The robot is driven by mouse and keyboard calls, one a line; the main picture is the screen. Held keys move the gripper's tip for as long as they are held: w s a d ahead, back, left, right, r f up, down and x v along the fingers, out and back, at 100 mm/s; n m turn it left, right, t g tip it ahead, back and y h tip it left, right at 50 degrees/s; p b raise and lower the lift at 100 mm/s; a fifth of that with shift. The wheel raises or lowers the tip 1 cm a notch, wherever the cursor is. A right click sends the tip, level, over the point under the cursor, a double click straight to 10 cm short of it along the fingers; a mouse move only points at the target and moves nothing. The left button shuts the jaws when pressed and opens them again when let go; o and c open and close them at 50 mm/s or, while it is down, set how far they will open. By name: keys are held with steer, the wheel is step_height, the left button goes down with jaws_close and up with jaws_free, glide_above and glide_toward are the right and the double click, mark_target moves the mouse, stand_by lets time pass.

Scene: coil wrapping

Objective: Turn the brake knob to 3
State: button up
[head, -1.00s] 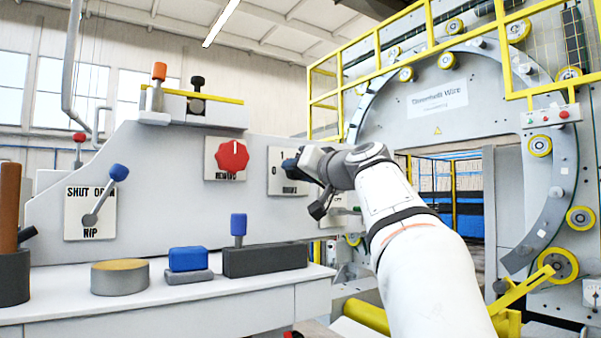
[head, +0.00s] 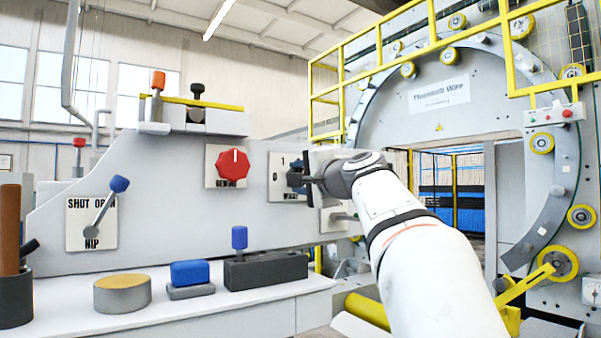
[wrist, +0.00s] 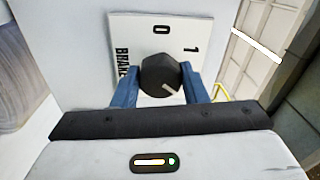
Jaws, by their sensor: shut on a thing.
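The brake knob (wrist: 160,75) is a dark, many-sided knob on a white plate (wrist: 127,38) lettered BRAKE, with the numerals 0 and 1 showing. A pale pointer line lies on its face, toward the lower right in the wrist view. My gripper (wrist: 160,88) has its two blue fingers shut on the knob, one on each side. In the head view my gripper (head: 298,176) is at the right part of the brake plate (head: 278,178) and hides most of the knob. The numeral 3 cannot be made out.
Left of the brake plate is a red knob (head: 232,164) on its own plate. A blue-tipped nip lever (head: 105,207) is farther left. Below, a ledge (head: 220,309) holds a blue block (head: 189,273) and a dark block with a blue post (head: 239,238).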

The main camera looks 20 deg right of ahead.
steer(key=m+p, duration=0.6)
steer(key=m, duration=0.4)
steer(key=shift+m, duration=0.3)
stand_by(0.4)
steer(key=o, duration=1)
steer(key=shift+c, duration=0.2)
steer(key=s+d+b, duration=0.1)
steer(key=s, duration=0.6)
steer(key=shift+s, duration=0.4)
